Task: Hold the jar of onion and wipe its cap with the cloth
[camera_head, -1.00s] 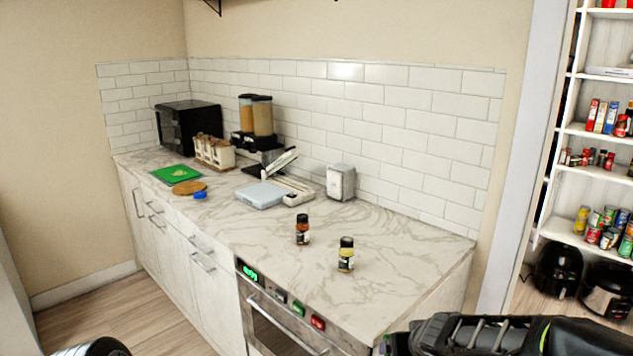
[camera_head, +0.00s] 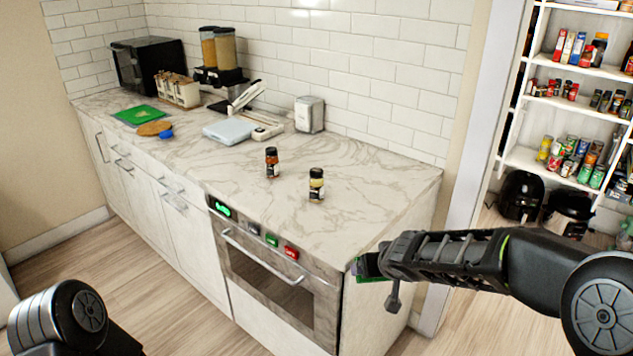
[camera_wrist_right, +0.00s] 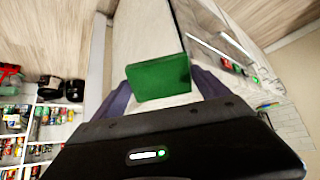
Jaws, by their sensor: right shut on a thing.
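Two small jars with dark caps stand upright on the marble counter. One has pale yellow contents (camera_head: 317,186), the other reddish-orange contents (camera_head: 272,163). Their labels are too small to read, so I cannot tell for certain which is the onion. My right gripper (camera_head: 368,268) is by the counter's front right corner, apart from both jars. It is shut on a green cloth, seen between its fingers in the right wrist view (camera_wrist_right: 158,78). My left arm shows at the lower left of the head view, but its gripper is out of view.
The marble counter (camera_head: 380,190) is clear around the jars. Behind them are a napkin dispenser (camera_head: 309,114) and a light-blue scale-like item (camera_head: 228,132). An oven (camera_head: 270,275) is below. Stocked shelves (camera_head: 525,160) stand at the right.

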